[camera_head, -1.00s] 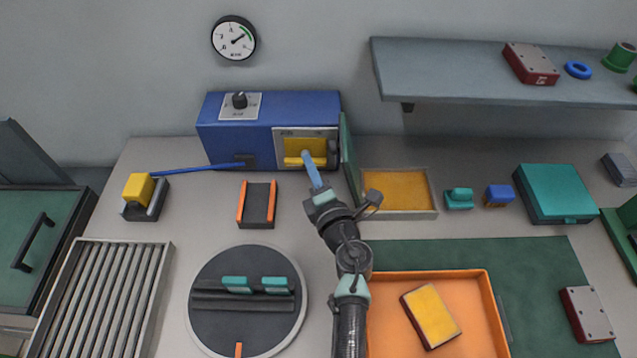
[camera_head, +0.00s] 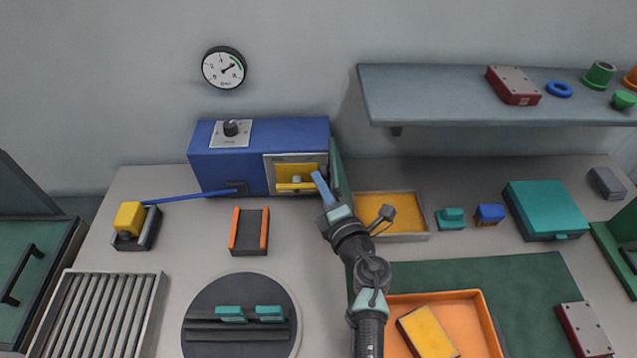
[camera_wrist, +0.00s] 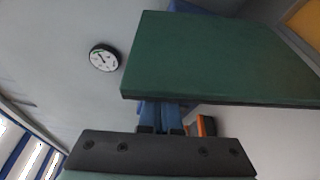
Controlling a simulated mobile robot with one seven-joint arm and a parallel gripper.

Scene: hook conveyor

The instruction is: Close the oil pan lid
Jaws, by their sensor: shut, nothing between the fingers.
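The oil pan (camera_head: 428,222) is a shallow grey tray with a yellow-orange inside, right of the blue machine. Its dark green lid (camera_head: 338,165) stands upright along the pan's left side, so the pan is open. In the wrist view the lid (camera_wrist: 220,58) is a large green panel just beyond the fingers. My gripper (camera_head: 318,176) is shut and empty, with blue fingers, at the left side of the lid. The fingers (camera_wrist: 161,116) overlap the lid's lower edge in the wrist view; I cannot tell if they touch it. My arm hides the pan's front left corner.
The blue machine (camera_head: 230,163) with a yellow opening is just left of my fingers. A shelf (camera_head: 440,95) overhangs behind the pan. Teal and blue blocks (camera_head: 489,213) sit right of the pan, and an orange tray (camera_head: 475,320) lies in front.

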